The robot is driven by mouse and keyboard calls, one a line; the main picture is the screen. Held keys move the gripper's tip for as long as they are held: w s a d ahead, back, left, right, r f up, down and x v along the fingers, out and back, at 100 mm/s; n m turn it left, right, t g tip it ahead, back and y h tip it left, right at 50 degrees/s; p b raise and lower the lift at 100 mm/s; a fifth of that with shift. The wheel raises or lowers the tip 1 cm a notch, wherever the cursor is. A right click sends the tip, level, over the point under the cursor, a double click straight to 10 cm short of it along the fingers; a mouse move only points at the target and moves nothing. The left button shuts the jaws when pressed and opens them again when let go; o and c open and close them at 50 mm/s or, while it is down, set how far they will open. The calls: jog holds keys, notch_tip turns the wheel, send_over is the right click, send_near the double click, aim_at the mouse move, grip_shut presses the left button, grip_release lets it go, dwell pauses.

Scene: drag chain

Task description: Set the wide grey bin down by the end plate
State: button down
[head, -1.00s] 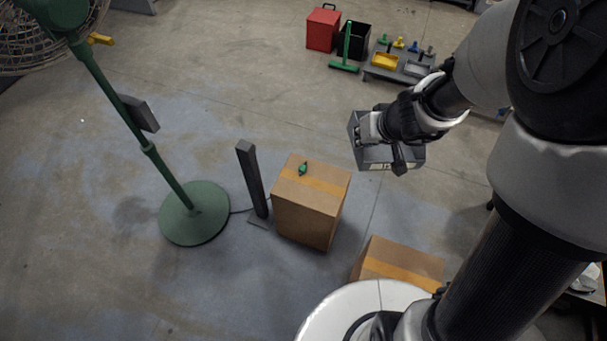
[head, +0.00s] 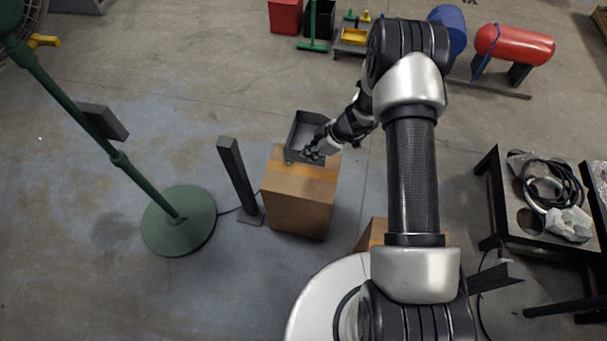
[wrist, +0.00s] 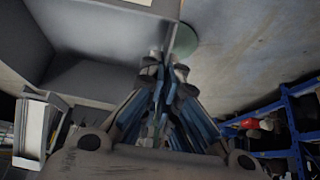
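The wide grey bin (head: 293,136) is an open-topped tray at the back edge of the cardboard box (head: 297,215) in the head view. My gripper (head: 315,151) is at its near right wall. In the wrist view the bin (wrist: 95,25) fills the upper left, and my gripper's fingers (wrist: 166,62) close on its edge. The bin looks about level. I cannot tell whether it touches the box or hangs just above it. A small green item shows at the bin's near left corner, mostly hidden. I cannot clearly make out the end plate.
A dark upright post (head: 238,178) stands left of the box, and a green round-based stand (head: 178,222) is further left. A second cardboard box (head: 370,235) is partly hidden by my arm. A black table (head: 535,225) with coiled cable stands at right.

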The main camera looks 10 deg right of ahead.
notch_tip(320, 180, down, 20)
jog(key=b, duration=0.5)
jog(key=shift+r+b, duration=0.1)
jog(key=shift+b, duration=0.25)
jog(key=shift+f, duration=0.2)
jog(key=c, duration=1.8)
grip_release()
